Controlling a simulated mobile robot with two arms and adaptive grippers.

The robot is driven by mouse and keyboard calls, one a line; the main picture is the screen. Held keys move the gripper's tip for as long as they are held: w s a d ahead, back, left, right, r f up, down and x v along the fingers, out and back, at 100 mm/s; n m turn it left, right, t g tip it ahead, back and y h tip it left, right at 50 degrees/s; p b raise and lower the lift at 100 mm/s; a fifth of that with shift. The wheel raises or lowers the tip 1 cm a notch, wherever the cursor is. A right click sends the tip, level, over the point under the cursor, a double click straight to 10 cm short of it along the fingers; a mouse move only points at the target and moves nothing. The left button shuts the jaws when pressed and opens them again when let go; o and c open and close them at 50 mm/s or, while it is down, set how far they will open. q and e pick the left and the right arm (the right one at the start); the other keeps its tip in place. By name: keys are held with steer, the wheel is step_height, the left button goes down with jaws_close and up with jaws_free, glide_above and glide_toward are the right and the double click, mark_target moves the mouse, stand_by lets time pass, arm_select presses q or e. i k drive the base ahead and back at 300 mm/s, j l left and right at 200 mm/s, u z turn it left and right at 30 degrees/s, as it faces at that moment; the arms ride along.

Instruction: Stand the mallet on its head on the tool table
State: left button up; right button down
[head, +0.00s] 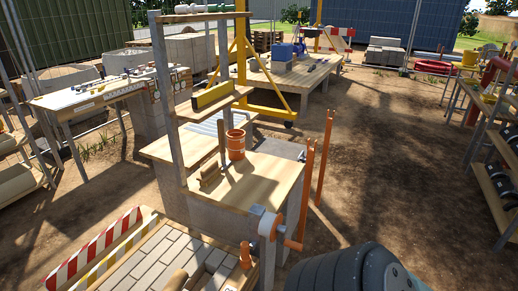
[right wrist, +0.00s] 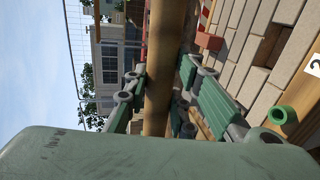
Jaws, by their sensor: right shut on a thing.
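In the right wrist view, a thick round brown wooden shaft (right wrist: 159,70) runs from the top edge down between my green right gripper's fingers (right wrist: 160,100). The gripper is shut on it. It looks like the mallet's handle; I cannot make out a head. In the head view, a brown rounded piece (head: 176,280) shows over the paving at the bottom edge, and I cannot tell whether it is the same piece. I cannot tell which table is the tool table; a table at the left (head: 72,98) carries several small tools. My left gripper is not in view.
A wooden worktop (head: 268,182) in the middle bears a terracotta-coloured pot (head: 235,145) and a brown wooden block (head: 210,172). A grey post frame (head: 165,95) rises at its left. A paving bed (head: 150,265) and a red-white barrier (head: 95,250) lie in front. An orange crank (head: 272,226) stands nearby.

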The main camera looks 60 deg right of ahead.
mark_target(264, 177)
steer(key=l+z, duration=0.15)
steer(key=l, duration=0.3)
steer(key=i+l+z, duration=0.15)
steer(key=l, duration=0.25)
steer(key=i+l+z, duration=0.15)
steer(key=l, duration=0.3)
steer(key=i+l+z, duration=0.15)
steer(key=l, duration=0.25)
steer(key=i+l+z, duration=0.2)
steer(key=l, duration=0.2)
steer(key=i+l+z, duration=0.15)
steer(key=l, duration=0.25)
steer(key=i+l+z, duration=0.15)
steer(key=l, duration=0.2)
